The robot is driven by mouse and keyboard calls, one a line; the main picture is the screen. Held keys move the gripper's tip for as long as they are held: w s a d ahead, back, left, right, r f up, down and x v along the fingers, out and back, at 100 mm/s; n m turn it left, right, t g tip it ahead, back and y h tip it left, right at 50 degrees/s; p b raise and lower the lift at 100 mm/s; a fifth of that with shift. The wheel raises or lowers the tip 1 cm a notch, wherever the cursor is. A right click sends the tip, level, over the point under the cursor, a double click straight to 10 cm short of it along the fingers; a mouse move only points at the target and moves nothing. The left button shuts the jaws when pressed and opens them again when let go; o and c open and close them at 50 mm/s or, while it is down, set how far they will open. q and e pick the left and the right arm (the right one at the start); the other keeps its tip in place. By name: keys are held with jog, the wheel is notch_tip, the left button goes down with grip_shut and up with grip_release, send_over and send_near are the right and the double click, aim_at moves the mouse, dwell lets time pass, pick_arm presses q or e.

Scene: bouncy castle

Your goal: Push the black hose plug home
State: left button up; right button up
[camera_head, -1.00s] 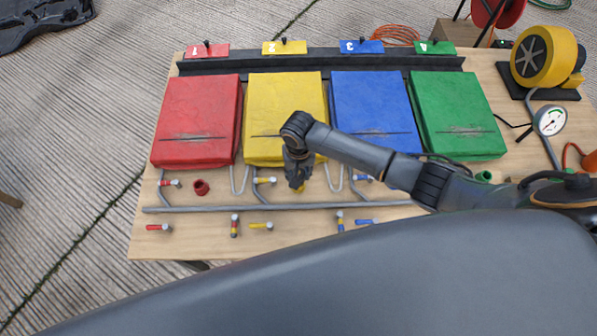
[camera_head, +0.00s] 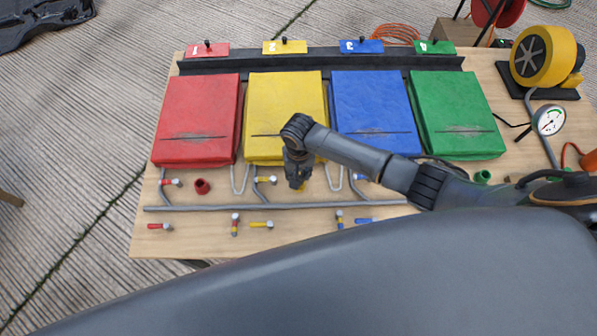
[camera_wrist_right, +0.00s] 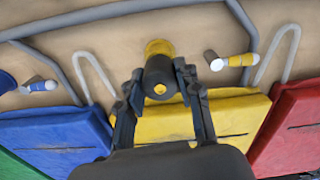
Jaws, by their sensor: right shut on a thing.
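The black plug (camera_wrist_right: 159,72) is a dark, short cylinder with a yellow spot on its near end, in the right wrist view. My right gripper (camera_wrist_right: 157,82) is shut on it, one finger on each side. A yellow round fitting (camera_wrist_right: 158,46) shows just beyond the plug; I cannot tell how deep the plug sits in it. In the head view my right gripper (camera_head: 297,184) points down in front of the yellow cushion (camera_head: 286,105), with a bit of yellow under its tips. The plug is hidden there. My left gripper is not in view.
Red (camera_head: 197,120), blue (camera_head: 375,110) and green (camera_head: 456,115) cushions flank the yellow one. A grey pipe (camera_head: 200,208) with small coloured valves runs along the front. A red cup-like fitting (camera_head: 202,187) stands left. A yellow blower (camera_head: 545,57) and gauge (camera_head: 549,120) are at right.

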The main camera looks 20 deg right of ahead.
jog(key=shift+f, duration=0.15)
jog(key=shift+f+b, duration=0.35)
jog(key=o, duration=1.2)
jog(key=shift+o, duration=0.2)
notch_tip(320, 180, up, 12)
